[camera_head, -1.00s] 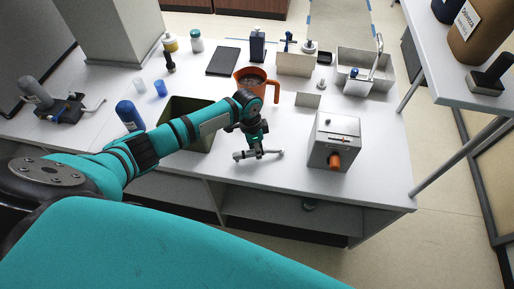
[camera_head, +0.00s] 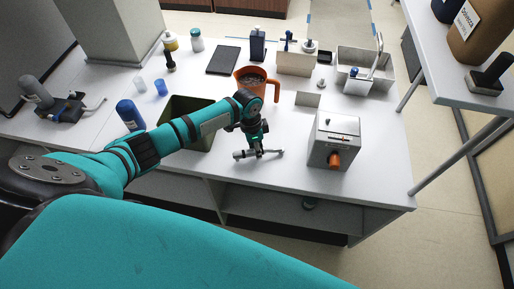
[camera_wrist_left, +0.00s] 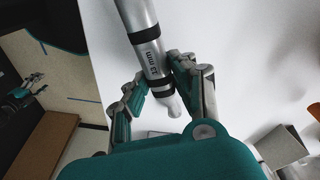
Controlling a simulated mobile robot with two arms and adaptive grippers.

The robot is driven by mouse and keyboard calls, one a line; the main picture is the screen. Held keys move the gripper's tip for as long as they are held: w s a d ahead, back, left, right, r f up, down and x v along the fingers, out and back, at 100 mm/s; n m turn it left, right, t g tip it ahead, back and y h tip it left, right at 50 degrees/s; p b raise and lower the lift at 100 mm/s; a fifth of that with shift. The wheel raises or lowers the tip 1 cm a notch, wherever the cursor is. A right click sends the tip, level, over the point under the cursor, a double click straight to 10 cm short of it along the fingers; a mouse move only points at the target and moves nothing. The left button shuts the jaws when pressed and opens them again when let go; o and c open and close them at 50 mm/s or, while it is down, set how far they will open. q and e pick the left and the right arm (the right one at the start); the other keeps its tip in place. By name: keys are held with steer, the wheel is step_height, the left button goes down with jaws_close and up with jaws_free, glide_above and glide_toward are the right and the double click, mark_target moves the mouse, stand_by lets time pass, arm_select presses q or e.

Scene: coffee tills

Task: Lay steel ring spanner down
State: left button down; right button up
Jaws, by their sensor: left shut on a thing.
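The steel ring spanner (camera_head: 241,155) is over the front part of the white counter, in front of the orange jug. My left gripper (camera_head: 257,151) is shut on its shaft from above. In the left wrist view the spanner (camera_wrist_left: 145,35), with black bands and a "23 mm" mark, runs between the fingers of the left gripper (camera_wrist_left: 160,78). It lies about level; I cannot tell whether it touches the counter. A small dark and teal piece, seemingly my right gripper (camera_wrist_left: 28,90), shows at the left of the wrist view, too small to read its jaws.
An orange jug (camera_head: 271,87) stands behind the gripper. A grey metal box (camera_head: 331,141) with an orange knob stands to the right. A dark green bin (camera_head: 206,142) is on the left, partly behind my arm. The counter (camera_head: 285,172) is bare around the spanner.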

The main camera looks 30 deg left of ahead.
arm_select(q)
steer(key=shift+f, duration=0.3)
steer(key=c, duration=0.7)
jaws_free()
steer(key=shift+r, duration=0.2)
steer(key=shift+r+p, duration=1.35)
steer(key=shift+p, duration=0.25)
step_height(320, 180, up, 4)
steer(key=p, duration=0.4)
steer(key=shift+r, duration=0.1)
steer(key=shift+r+p, duration=0.5)
steer(key=shift+r, duration=0.35)
steer(key=shift+d, duration=0.1)
